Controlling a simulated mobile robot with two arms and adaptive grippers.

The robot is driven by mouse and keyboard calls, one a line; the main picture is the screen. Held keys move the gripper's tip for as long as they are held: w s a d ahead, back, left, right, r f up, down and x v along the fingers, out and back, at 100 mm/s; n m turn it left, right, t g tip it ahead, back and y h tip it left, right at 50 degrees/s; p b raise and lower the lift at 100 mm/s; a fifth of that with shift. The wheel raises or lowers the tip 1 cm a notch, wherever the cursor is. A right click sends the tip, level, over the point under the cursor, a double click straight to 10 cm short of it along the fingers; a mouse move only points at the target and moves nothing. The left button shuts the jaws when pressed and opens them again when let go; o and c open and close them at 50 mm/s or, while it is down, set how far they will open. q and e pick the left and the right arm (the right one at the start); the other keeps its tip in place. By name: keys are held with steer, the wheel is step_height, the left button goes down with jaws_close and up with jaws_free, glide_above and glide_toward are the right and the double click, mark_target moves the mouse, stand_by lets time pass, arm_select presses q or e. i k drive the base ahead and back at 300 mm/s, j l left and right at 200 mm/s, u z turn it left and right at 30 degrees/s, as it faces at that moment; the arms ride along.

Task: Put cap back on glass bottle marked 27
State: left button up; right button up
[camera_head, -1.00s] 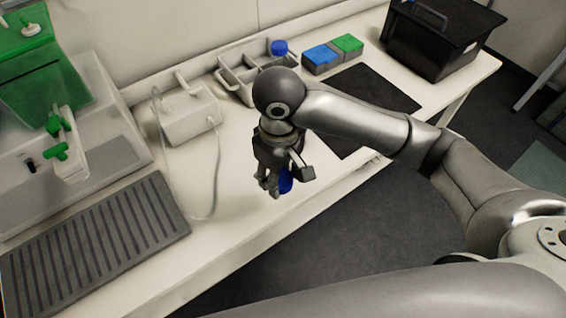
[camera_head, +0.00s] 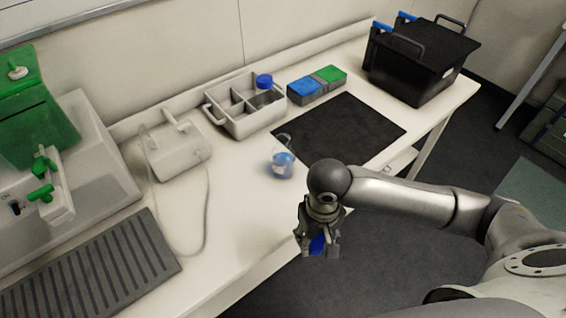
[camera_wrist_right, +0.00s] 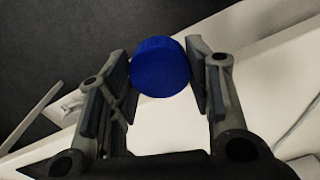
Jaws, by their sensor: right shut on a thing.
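My right gripper (camera_head: 316,252) is shut on a blue cap (camera_head: 317,243) and holds it in the air off the table's front edge. In the right wrist view the round blue cap (camera_wrist_right: 160,67) sits between the two fingertips. A small clear glass vessel (camera_head: 283,162) with blue in its lower part stands on the table, up and left of my right gripper. It looks like the open bottle, but no number is readable on it. My left gripper is not in view.
A grey caddy (camera_head: 238,122) holds a blue-capped item (camera_head: 264,81). Blue and green boxes (camera_head: 317,84), a black mat (camera_head: 345,130) and a black crate (camera_head: 413,75) lie to the right. A white device (camera_head: 178,152) with a cable and a ribbed dark mat (camera_head: 90,270) are left.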

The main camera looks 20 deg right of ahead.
mark_target(283, 154)
steer(key=u, duration=0.25)
steer(key=l+u, duration=0.65)
steer(key=u, duration=0.15)
steer(key=k+l+u, duration=0.15)
steer(key=u, duration=0.2)
steer(key=k+l+u, duration=0.2)
steer(key=l+u, duration=0.2)
steer(key=k+l+u, duration=0.35)
steer(key=k+l, duration=1.25)
